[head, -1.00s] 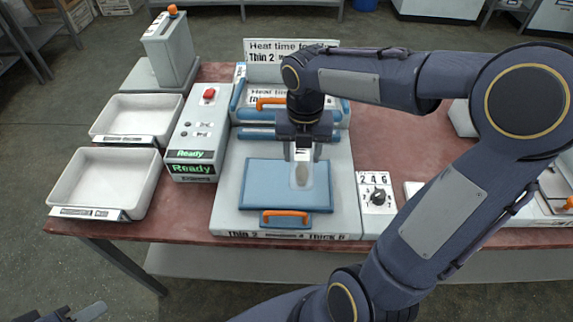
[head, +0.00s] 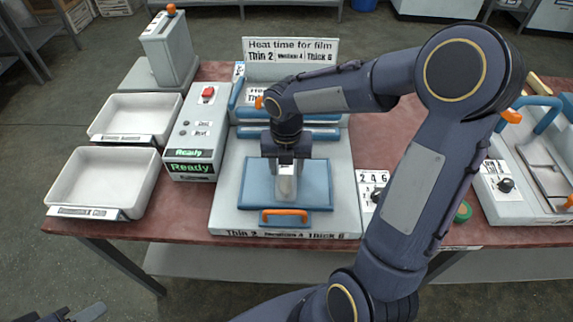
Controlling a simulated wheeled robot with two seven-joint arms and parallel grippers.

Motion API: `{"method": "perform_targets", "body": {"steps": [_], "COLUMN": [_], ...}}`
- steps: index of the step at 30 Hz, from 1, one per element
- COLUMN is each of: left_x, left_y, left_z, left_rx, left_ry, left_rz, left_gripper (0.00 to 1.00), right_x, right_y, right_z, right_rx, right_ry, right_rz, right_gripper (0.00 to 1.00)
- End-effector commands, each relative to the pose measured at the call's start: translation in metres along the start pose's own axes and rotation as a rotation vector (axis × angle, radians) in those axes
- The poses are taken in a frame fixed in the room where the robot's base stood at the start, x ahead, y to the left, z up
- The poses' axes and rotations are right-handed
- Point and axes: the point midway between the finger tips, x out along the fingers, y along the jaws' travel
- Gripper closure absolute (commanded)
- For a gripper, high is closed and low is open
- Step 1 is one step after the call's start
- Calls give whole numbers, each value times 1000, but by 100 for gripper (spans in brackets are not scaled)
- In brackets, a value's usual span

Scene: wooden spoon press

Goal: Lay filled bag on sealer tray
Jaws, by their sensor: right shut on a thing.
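The filled bag (head: 286,187) is a small pale, translucent pouch. My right gripper (head: 286,172) is shut on its upper end, over the middle of the sealer tray (head: 253,199). The tray is a flat blue plate with an orange handle at its front edge. I cannot tell whether the bag touches the tray or hangs just above it. The gripper and wrist hide the bag's top and part of the tray's rear. My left gripper (head: 88,313) shows only partly at the bottom left corner, away from the table; its opening is unclear.
A grey control box (head: 200,130) reading "Ready" stands left of the tray. Two white bins (head: 103,205) lie farther left. A dial box marked 2 4 6 (head: 372,185) is right of the tray, partly behind my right arm. Another grey machine (head: 510,207) stands at far right.

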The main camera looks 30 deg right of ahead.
Motion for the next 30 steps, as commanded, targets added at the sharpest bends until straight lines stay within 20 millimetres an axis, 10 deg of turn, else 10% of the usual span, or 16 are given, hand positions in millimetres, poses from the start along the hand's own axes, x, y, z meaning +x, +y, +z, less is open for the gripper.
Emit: {"method": "perform_targets", "body": {"steps": [1, 2, 6, 17, 30], "left_x": [2, 1, 1, -2, -8], "left_y": [-1, 0, 0, 1, 4], "left_z": [1, 0, 0, -1, -4], "left_rx": [0, 0, 0, 0, 0], "left_ry": [0, 0, 0, 0, 0], "left_rz": [0, 0, 0, 0, 0], "left_gripper": [64, 64, 64, 64, 64], "right_x": [3, 2, 2, -5, -90], "right_y": [0, 0, 0, 0, 0], "right_z": [0, 0, 0, 0, 1], "right_rx": [0, 0, 1, 1, 1], "right_ry": [1, 1, 1, -1, -3], "right_rz": [-1, -1, 0, 0, 3], "right_gripper": [74, 48, 30, 30, 30]}}
